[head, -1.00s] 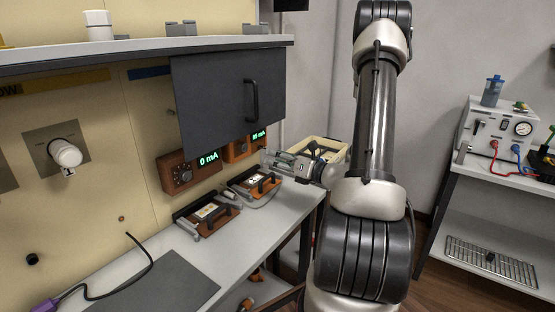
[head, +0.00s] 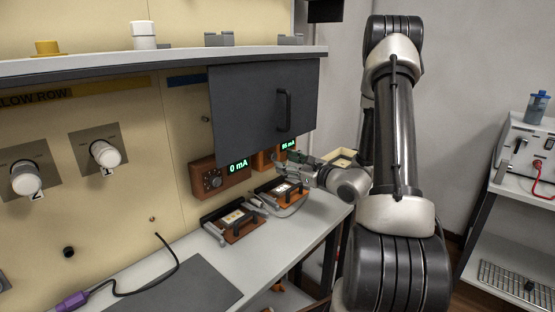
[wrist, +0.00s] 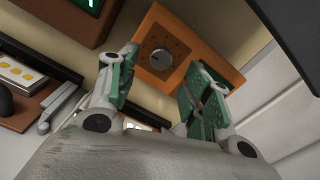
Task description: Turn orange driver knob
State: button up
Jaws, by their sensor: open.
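The orange driver (head: 261,161) is mounted on the cream panel, partly behind the raised dark door, with a lit green mA display. The wrist view shows its orange face (wrist: 200,43) and a round grey knob (wrist: 160,58) with a pointer and marks around it. My gripper (head: 300,165) is in front of this driver. In the wrist view my gripper (wrist: 160,82) is open, its two green-padded fingers spread to either side below the knob. Nothing is between the fingers, and the knob looks apart from them. The knob is hidden in the head view.
A brown driver (head: 220,177) reading 0 mA is to the left. Fixtures with black handles, one left (head: 233,222) and one right (head: 280,193), lie on the bench (head: 300,226). The dark door (head: 263,105) hangs above my gripper.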

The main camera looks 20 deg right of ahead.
aim_at(275, 157)
jog(key=shift+x, duration=2.35)
jog(key=c, duration=1)
